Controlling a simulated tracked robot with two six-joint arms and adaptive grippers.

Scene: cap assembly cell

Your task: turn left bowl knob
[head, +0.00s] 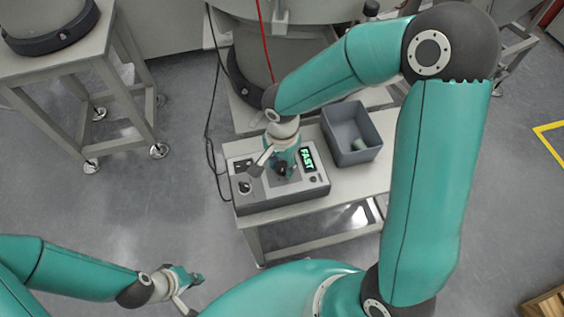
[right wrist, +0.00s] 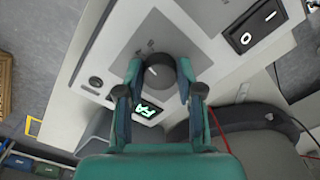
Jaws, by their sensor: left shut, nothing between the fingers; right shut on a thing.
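A grey control box (head: 280,196) stands on a light table below my right arm. My right gripper (head: 283,170) is down on the middle of the panel. In the right wrist view its fingers sit on either side of a dark round knob (right wrist: 158,72) with a white pointer line, and are shut on it. The green display (right wrist: 146,108) is partly hidden by a finger there. My left gripper (head: 190,280) is shut and empty, away from the box.
A grey bin (head: 372,132) with small items inside stands right of the box on the table (head: 290,212). A black rocker switch (right wrist: 252,26) marked 0 and 1 lies near the held knob. A red cable (head: 263,40) and dark cables hang behind.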

